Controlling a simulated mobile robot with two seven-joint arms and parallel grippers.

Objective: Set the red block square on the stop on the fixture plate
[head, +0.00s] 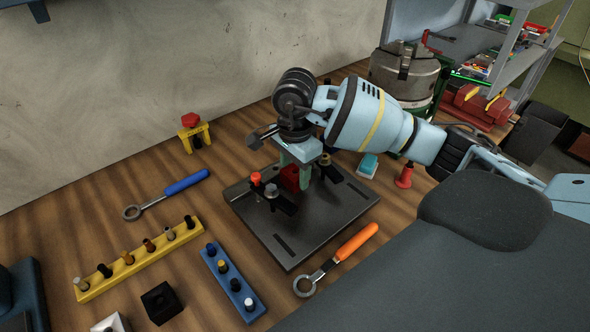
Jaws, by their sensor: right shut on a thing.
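The dark fixture plate (310,232) lies on the wooden bench in the middle of the head view. The red block (290,178) is over the plate's back part, among its clamps. My right gripper (294,174) points down and is shut on the red block, with greenish fingers on either side. The gripper hides the block's top. I cannot tell whether the block touches the plate, or whether it is square. I cannot clearly make out the stop among the dark fittings. My left gripper is not in view.
Clamps with a red-orange tip (256,178) and a grey knob (271,191) stand close left of the block. An orange-handled wrench (355,242) lies before the plate. A blue-handled wrench (185,182), yellow rack (138,265) and blue rack (229,280) lie left.

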